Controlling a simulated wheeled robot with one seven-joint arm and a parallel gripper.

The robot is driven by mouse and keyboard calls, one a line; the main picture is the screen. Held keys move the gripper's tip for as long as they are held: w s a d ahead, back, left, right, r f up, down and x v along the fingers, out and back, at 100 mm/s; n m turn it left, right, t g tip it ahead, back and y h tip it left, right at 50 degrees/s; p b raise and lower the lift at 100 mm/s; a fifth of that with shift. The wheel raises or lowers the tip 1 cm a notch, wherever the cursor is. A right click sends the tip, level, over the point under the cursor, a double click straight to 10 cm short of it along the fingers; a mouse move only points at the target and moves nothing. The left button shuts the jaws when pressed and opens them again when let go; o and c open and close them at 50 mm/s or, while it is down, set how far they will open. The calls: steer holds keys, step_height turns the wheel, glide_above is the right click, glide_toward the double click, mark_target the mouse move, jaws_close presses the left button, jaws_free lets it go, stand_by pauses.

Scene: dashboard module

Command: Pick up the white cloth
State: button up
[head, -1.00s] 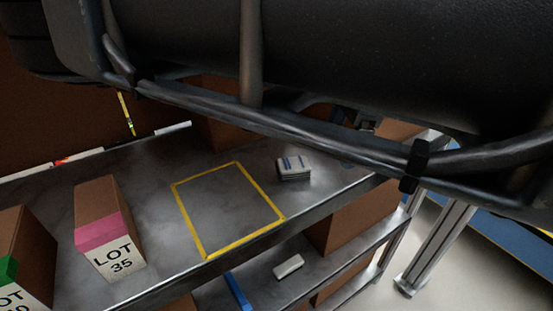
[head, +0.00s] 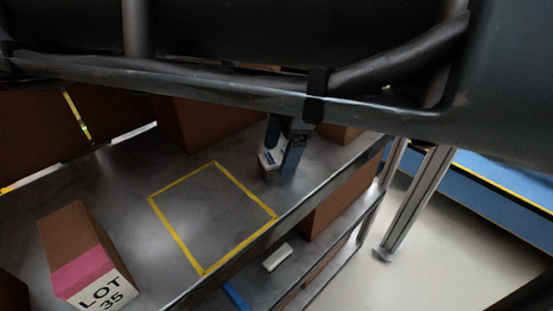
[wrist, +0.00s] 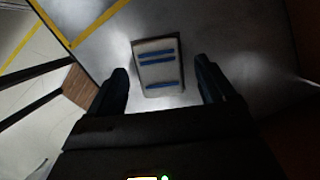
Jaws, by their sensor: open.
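The white cloth (wrist: 157,68) is a folded stack with blue stripes. It lies on the upper grey shelf, to the right of the yellow taped square. In the wrist view it sits just ahead of and between the two fingers of my gripper (wrist: 163,85), which is open. In the head view my gripper (head: 284,155) is at the cloth (head: 268,162) and hides part of it. I cannot tell from these frames whether the fingers touch the cloth.
A yellow taped square (head: 213,215) marks bare shelf (head: 120,190). A box labelled LOT 35 (head: 83,262) stands at the left. Brown boxes (head: 185,125) stand behind. A lower shelf holds a small white item (head: 277,257). My own arm covers the top of the head view.

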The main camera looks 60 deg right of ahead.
steer(key=shift+w+a+f, duration=0.1)
steer(key=shift+a+f, duration=0.05)
steer(key=shift+f, duration=0.4)
steer(key=c, duration=1.2)
